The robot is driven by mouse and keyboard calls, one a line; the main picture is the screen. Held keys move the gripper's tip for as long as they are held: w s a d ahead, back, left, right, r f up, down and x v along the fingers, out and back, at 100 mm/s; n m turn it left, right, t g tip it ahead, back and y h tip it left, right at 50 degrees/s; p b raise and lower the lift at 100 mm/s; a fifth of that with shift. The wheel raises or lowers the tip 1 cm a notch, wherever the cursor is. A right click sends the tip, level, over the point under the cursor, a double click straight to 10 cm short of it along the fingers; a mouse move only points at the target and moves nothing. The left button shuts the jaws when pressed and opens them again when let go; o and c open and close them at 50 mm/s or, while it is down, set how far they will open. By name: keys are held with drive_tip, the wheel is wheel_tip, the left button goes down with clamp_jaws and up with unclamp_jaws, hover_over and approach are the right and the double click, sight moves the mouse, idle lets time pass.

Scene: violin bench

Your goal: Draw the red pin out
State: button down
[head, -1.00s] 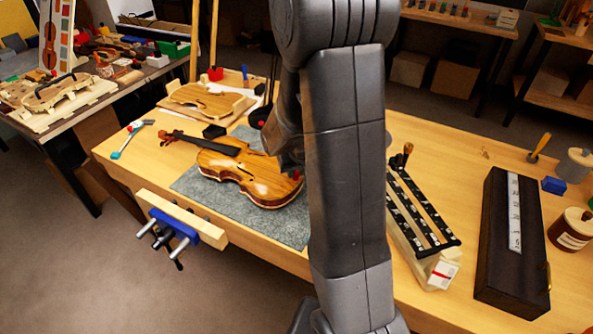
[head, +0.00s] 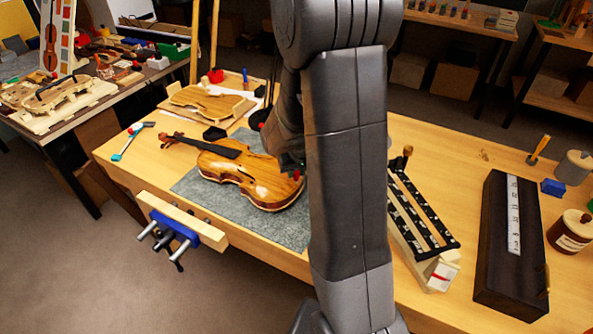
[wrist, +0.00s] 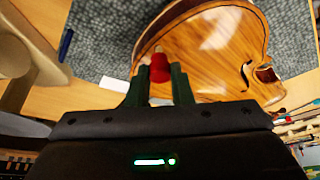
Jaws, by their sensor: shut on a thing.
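The violin (head: 262,184) lies on the grey mat in the head view, and its glossy body also shows in the wrist view (wrist: 215,62). My gripper (wrist: 160,78) has dark green fingers, shut on the red pin (wrist: 159,68) near the violin's edge. A short pale tip shows beyond the pin's red head. I cannot tell whether the tip is still inside the violin or clear of it. In the head view my gripper (head: 291,163) is at the violin's right end, partly hidden by my own arm.
The grey mat (head: 240,211) lies under the violin. A blue vise (head: 174,231) is on the front edge. A violin plate (head: 205,100) lies behind. A slotted rack (head: 420,215) and a dark case (head: 510,245) stand to the right.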

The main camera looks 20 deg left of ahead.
drive_tip(key=shift+r+p, duration=0.75)
drive_tip(key=shift+r, duration=0.7)
drive_tip(key=shift+r, duration=0.1)
wheel_tip(320, 180, up, 7)
drive_tip(key=p, duration=0.4)
